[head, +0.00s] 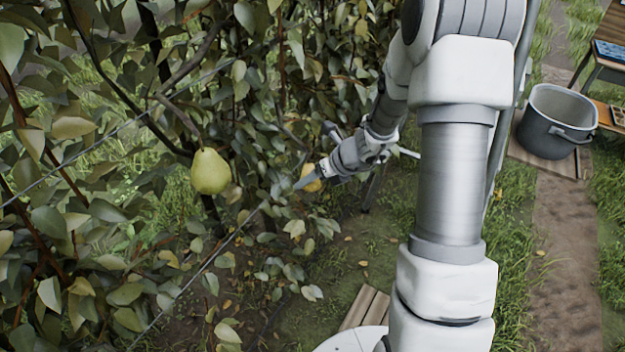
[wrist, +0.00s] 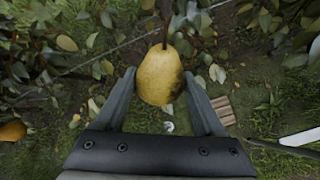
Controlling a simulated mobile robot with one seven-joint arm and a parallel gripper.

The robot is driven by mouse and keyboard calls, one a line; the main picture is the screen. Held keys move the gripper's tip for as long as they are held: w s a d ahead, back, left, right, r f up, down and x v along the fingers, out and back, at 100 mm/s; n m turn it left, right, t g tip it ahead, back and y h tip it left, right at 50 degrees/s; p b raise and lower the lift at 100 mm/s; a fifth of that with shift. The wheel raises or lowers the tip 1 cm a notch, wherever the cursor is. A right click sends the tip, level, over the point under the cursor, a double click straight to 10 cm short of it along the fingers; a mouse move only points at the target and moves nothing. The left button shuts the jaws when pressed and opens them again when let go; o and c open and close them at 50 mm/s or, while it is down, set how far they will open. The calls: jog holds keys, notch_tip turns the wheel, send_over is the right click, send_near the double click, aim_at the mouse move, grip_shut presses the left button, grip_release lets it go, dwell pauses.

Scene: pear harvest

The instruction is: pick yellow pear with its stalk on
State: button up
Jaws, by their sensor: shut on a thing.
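A yellow pear (wrist: 158,78) with a dark patch on its right side sits between the two fingers of my gripper (wrist: 160,88) in the wrist view. The fingers are shut on it from left and right. A brown stalk rises from its top to the upper edge of the picture. In the head view my gripper (head: 304,178) reaches into the foliage, and the yellow pear (head: 313,184) shows partly behind it. A paler, greenish-yellow pear (head: 210,171) hangs apart to the left.
Leafy branches and a wire (head: 245,222) lie around the gripper. An orange-yellow fruit (wrist: 13,130) shows at the wrist view's left edge. A grey bucket (head: 556,118) stands on boards at the right, beside a wooden table (head: 611,25). Grass and a dirt path lie below.

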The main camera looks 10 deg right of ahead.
jog(key=shift+s+r+g, duration=0.15)
jog(key=shift+g, duration=0.25)
jog(key=shift+s+r+g, duration=0.35)
jog(key=shift+r+g, duration=0.05)
jog(key=shift+g, duration=0.3)
jog(key=shift+s, duration=0.1)
jog(key=shift+s+f+b, duration=0.25)
jog(key=shift+s+b, duration=0.3)
jog(key=shift+s, duration=0.65)
jog(key=shift+s+f+b, duration=0.25)
jog(key=shift+s+b, duration=0.3)
jog(key=shift+s, duration=0.65)
jog(key=shift+f, duration=0.1)
